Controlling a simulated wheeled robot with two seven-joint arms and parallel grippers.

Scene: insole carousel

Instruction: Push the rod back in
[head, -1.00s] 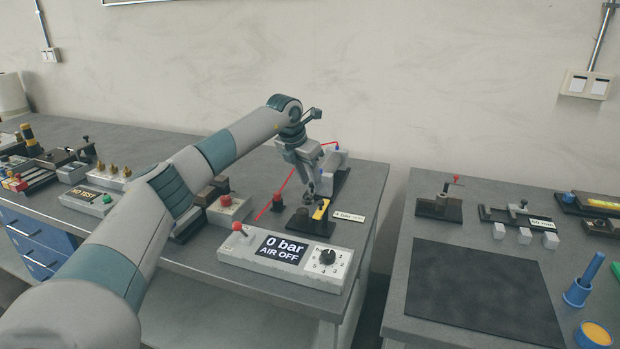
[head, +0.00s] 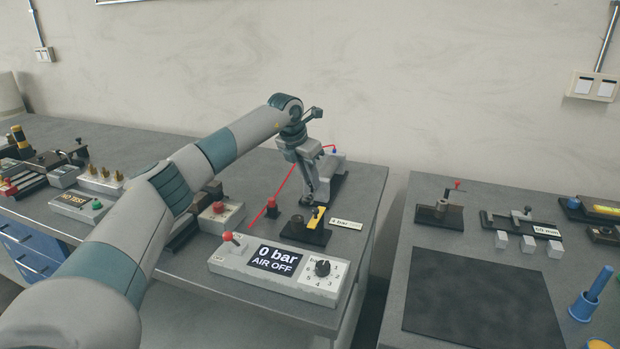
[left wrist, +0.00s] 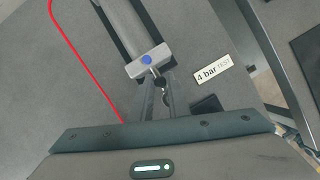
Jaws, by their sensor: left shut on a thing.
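A grey cylinder (head: 331,164) lies on a dark base at the back of the left bench. In the left wrist view the cylinder (left wrist: 124,25) ends in a pale block with a blue fitting (left wrist: 147,60). The rod's dark end (left wrist: 160,83) shows just outside this block, so little of the rod is seen. My left gripper (head: 308,202) points down at the front end of the cylinder. Its fingers (left wrist: 160,105) are shut on the rod end, which they partly hide. My right gripper is in neither view.
A dark plate with a yellow part (head: 316,218) stands just in front of my gripper. The panel (head: 274,262) reads "0 bar AIR OFF". A "4 bar" label (left wrist: 212,69) lies right of the cylinder. A red hose (left wrist: 80,62) runs on its left.

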